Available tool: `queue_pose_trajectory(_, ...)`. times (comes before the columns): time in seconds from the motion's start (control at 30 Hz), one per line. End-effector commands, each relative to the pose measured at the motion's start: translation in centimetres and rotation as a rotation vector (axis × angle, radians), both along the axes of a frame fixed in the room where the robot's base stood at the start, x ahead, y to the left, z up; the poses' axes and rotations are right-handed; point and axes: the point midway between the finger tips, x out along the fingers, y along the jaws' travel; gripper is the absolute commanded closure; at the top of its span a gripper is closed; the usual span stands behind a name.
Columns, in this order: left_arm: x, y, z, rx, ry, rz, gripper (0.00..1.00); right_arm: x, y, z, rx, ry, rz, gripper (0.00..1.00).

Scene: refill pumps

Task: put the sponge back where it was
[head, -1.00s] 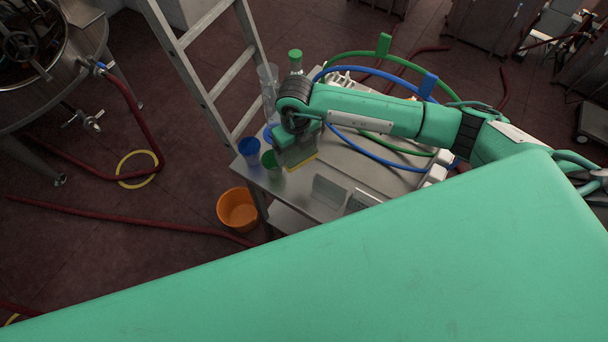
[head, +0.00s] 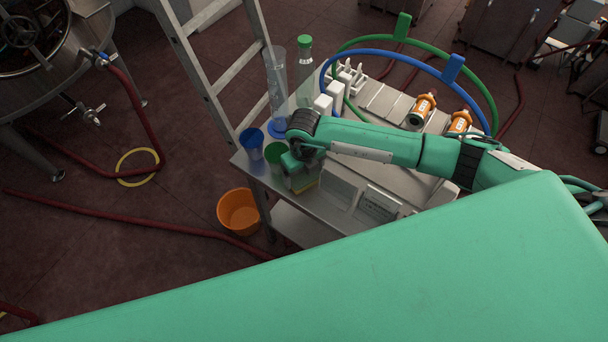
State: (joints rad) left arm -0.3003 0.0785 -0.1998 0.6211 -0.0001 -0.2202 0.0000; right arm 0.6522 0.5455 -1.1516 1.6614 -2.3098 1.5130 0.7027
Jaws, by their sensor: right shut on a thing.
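My right gripper (head: 301,178) reaches in from the right over the front left part of the steel table (head: 292,209). It points down and is shut on the sponge (head: 304,188), of which only a thin yellow edge shows below the fingers. The sponge is at or just above the table top; I cannot tell whether it touches. The gripper is close to the right of a green cup (head: 277,160). My left gripper is not in view.
A blue cup (head: 251,145), a clear cylinder (head: 276,80) and a green-capped bottle (head: 305,62) stand near the table's left side. Grey boxes (head: 339,186) lie right of the gripper. Blue (head: 453,68) and green (head: 403,28) hoses arch over the table. An orange bucket (head: 238,211) is on the floor.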

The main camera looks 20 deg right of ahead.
Motion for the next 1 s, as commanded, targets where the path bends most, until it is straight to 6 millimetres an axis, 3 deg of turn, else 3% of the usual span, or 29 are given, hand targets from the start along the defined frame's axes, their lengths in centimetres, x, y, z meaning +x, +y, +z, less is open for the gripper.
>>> queue_pose_trajectory(0.37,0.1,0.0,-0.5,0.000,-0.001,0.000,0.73,0.1,0.0,-0.5,0.001,-0.002,0.000,0.33)
queue_pose_trajectory(0.4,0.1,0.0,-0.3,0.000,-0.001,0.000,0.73,0.1,0.0,-0.3,0.001,-0.002,0.000,0.09)
queue_pose_trajectory(0.47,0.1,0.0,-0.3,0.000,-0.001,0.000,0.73,0.1,0.0,-0.3,0.001,-0.002,0.000,0.00)
queue_pose_trajectory(0.83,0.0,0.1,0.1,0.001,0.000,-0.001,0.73,0.1,0.0,0.1,0.001,-0.002,0.000,0.00)
queue_pose_trajectory(1.0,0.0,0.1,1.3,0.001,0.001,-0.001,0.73,0.1,0.0,1.9,0.000,-0.003,0.000,0.00)
